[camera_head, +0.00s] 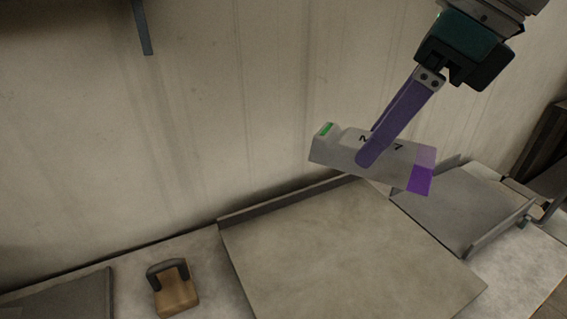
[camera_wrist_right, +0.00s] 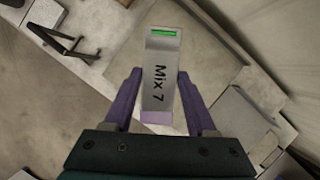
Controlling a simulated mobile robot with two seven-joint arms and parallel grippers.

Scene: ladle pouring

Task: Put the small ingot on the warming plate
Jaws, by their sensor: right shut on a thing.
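A pale grey ingot (camera_head: 332,152) has a green mark at one end and a purple band at the other. In the right wrist view the ingot (camera_wrist_right: 161,55) reads "Mix 7". My right gripper (camera_head: 371,146) has purple fingers and is shut on the ingot, one finger on each side; both fingers also show in the right wrist view. It holds the ingot in the air in front of the wall, tilted in the head view. Below is a broad flat grey plate (camera_head: 335,250) with a raised back edge. I cannot tell whether this is the warming plate. My left gripper is not in view.
A second grey plate (camera_head: 455,210) with a raised rail lies to the right. A wooden block with a dark handle (camera_head: 176,292) stands at the lower left, near a dark panel (camera_head: 65,298). The wall (camera_head: 180,130) rises behind. The broad plate's top is clear.

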